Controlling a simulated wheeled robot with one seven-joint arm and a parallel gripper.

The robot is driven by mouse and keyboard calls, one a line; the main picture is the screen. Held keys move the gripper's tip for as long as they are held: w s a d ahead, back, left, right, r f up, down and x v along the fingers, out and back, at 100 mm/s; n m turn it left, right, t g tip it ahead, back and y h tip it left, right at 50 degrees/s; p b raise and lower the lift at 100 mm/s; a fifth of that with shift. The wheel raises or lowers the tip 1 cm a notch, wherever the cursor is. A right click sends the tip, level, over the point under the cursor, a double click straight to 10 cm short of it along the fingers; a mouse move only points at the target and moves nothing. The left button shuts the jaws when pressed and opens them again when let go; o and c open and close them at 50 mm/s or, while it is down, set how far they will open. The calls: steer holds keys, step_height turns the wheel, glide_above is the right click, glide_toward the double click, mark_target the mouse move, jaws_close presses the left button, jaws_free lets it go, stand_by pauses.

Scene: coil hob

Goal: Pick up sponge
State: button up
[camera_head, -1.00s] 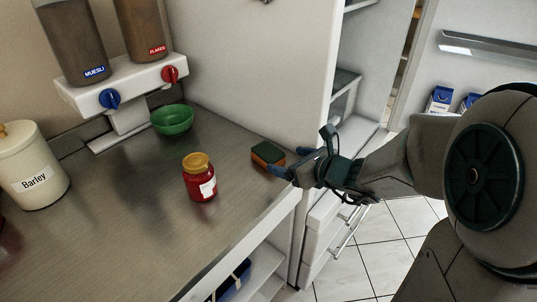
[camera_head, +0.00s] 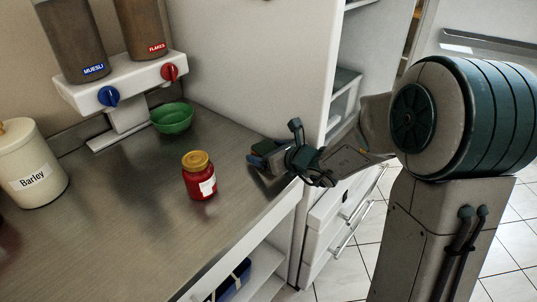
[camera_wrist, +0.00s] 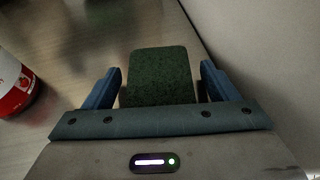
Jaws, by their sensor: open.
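The sponge (camera_wrist: 160,77) shows its dark green scouring side in the wrist view. It lies on the metal counter between the two blue fingers of my gripper (camera_wrist: 161,84), with a small gap on each side. The fingers are open. In the head view my gripper (camera_head: 272,154) is low over the counter's right end, and the sponge (camera_head: 267,146) is mostly hidden behind it.
A red jar (camera_head: 199,180) with a yellow lid stands left of my gripper. A green bowl (camera_head: 172,118), a cereal dispenser (camera_head: 125,75) and a Barley canister (camera_head: 32,170) stand farther left. A white fridge side (camera_head: 250,60) rises close behind the sponge.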

steer(key=c, duration=1)
steer(key=shift+c, duration=0.2)
